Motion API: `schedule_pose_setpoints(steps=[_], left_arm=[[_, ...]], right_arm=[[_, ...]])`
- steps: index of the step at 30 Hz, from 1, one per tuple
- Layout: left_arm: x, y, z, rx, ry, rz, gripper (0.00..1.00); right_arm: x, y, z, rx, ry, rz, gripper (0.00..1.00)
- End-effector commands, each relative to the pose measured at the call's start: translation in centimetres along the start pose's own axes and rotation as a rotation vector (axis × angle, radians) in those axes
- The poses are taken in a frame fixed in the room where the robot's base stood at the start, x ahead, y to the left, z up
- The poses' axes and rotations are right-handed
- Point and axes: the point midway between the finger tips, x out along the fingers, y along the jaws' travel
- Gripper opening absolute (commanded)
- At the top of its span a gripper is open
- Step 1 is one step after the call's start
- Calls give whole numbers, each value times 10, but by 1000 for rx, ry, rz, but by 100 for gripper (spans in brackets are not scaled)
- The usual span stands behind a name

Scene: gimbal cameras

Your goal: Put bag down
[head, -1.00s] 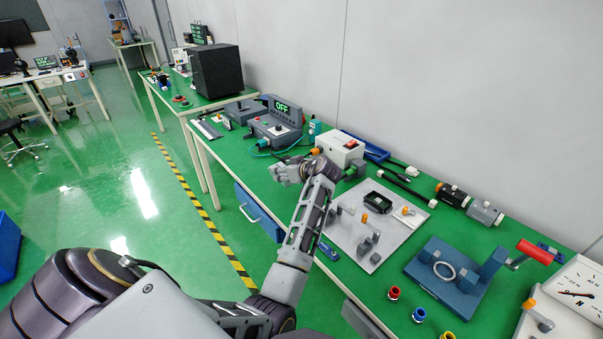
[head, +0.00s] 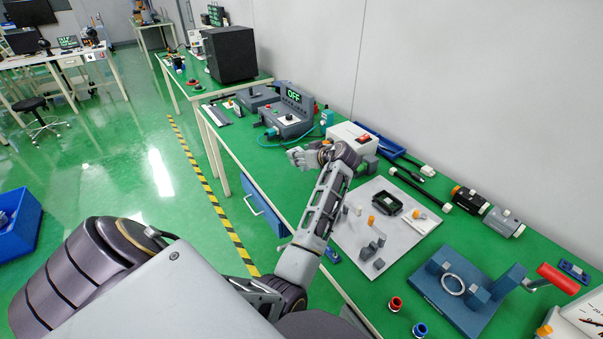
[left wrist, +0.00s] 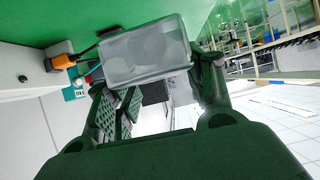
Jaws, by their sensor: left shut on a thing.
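The bag (left wrist: 146,50) is a grey, see-through pouch with faint round shapes inside. In the left wrist view it sits between the dark green fingers of my left gripper (left wrist: 158,88), which is shut on it. In the head view my left gripper (head: 300,156) is over the green workbench (head: 245,150), in front of the white box with a red switch. The bag is hard to make out there. I cannot tell whether it touches the bench top. My right gripper is not in view.
A white switch box (head: 352,138) stands close behind the gripper, with a grey control unit (head: 288,122) showing OFF further along. A light grey plate with fixtures (head: 362,250) and a blue crank stand (head: 455,297) lie nearer. Green bench top left of the gripper is clear.

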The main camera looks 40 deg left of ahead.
Motion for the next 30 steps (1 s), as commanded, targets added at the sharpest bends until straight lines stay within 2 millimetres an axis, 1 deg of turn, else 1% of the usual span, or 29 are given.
schedule_pose_setpoints(steps=[5, 12, 16, 19, 30], left_arm=[[6, 0, 11, 3, 0, -1, 29], [22, 0, 39, 4, 0, -1, 29], [28, 0, 51, 3, 0, -1, 29], [30, 0, 54, 1, 1, 0, 29], [31, 0, 56, 2, 0, 0, 29]], right_arm=[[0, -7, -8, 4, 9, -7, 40], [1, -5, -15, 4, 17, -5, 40], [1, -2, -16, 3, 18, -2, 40], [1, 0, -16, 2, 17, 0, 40], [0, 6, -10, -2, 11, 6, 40]])
